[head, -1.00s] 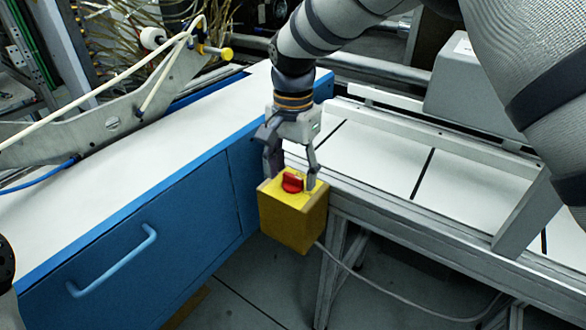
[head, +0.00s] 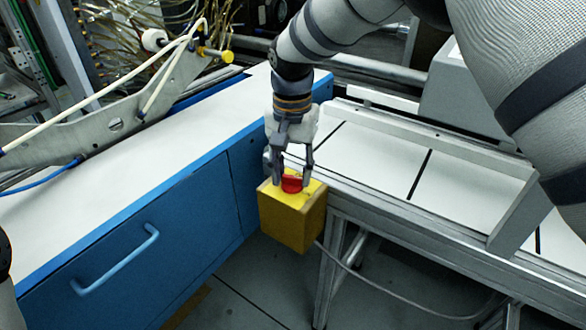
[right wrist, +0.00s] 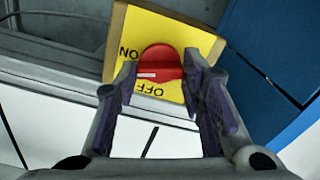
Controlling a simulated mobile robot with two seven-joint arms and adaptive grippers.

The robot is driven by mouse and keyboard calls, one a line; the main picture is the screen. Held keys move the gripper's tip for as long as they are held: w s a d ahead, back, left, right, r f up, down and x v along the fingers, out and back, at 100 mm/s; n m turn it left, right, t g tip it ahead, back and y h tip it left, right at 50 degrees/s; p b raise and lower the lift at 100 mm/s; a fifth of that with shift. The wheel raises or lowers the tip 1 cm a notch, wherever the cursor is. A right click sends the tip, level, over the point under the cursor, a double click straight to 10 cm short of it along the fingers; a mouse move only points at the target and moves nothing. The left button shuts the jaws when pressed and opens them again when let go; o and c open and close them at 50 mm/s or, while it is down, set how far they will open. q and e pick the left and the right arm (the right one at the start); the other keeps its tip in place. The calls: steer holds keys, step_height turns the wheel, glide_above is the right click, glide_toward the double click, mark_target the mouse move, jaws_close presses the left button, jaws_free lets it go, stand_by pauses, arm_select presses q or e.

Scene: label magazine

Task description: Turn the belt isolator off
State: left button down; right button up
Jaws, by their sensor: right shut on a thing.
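The belt isolator is a yellow box (head: 290,222) at the end of the conveyor frame, with a red rotary knob (head: 291,185) on its top face. My right gripper (head: 292,182) points down from above and is shut on the red knob. In the right wrist view, the red knob (right wrist: 160,60) sits between the two fingertips. The yellow plate (right wrist: 150,25) there carries "ON" at the left and "OFF" at the lower edge. A small white mark shows on the knob near its left side. The fingers partly hide the knob's sides. My left gripper is not in view.
A blue cabinet (head: 130,240) with a white top stands close at the left of the box. The white conveyor (head: 385,165) runs off to the right. A grey cable (head: 380,292) leaves the box low down. Open floor lies in front.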

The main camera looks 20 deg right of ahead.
mark_target(292, 176)
steer(key=n, duration=0.3)
steer(key=shift+n, duration=0.4)
steer(key=n, duration=0.3)
steer(key=shift+n+p, duration=0.3)
steer(key=n, duration=0.6)
steer(key=shift+f+n, duration=0.1)
steer(key=shift+n, duration=0.5)
steer(key=o, duration=1.1)
steer(key=shift+o, duration=0.2)
step_height(292, 176, up, 12)
